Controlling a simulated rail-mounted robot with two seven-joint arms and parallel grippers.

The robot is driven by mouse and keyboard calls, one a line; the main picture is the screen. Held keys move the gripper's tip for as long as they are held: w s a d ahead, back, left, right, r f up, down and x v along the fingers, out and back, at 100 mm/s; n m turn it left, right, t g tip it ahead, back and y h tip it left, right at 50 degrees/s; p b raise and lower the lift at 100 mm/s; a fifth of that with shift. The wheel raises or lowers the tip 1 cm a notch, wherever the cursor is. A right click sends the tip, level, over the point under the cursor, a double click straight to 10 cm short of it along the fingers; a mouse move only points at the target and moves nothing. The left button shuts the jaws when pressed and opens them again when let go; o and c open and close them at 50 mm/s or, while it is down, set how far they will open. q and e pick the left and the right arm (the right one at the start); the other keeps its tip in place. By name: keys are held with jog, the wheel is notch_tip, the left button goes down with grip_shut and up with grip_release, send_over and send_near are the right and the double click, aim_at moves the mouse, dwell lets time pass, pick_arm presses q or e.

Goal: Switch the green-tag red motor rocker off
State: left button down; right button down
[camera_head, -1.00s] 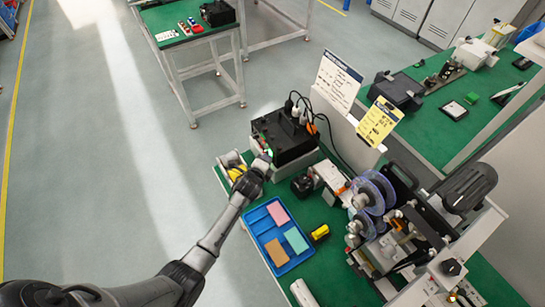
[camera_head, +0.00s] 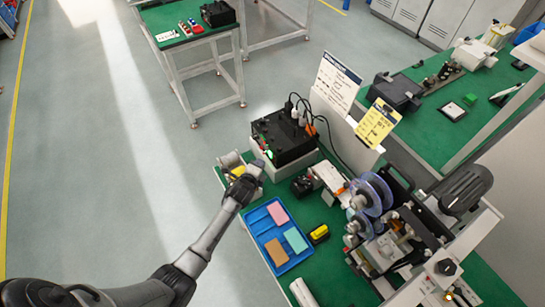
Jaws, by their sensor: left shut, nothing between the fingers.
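The black box (camera_head: 286,138) stands on a grey base at the far left end of the near green bench. A bright green spot (camera_head: 268,154) shows low on its left-facing side, with small reddish marks beside it. The rocker and its tag are too small to tell apart, and I cannot read the rocker's position. My left gripper (camera_head: 257,166) is shut and empty, just in front of and below the green spot, apparently a little apart from the box. My right gripper is not in view.
A spool with yellow (camera_head: 236,170) sits close left of my left gripper. A blue tray (camera_head: 277,236) with coloured pads lies nearer on the bench. Cables and plugs rise from the box top. A reel machine (camera_head: 375,215) stands to the right. The floor at left is clear.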

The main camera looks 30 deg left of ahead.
pick_arm(q)
jog(key=shift+s+a+f+p, duration=0.15)
jog(key=shift+s+a+p, duration=0.2)
jog(key=shift+s, duration=0.5)
jog(key=shift+s+a+f+p, duration=0.15)
jog(key=shift+s+a, duration=0.25)
jog(key=shift+s, duration=0.4)
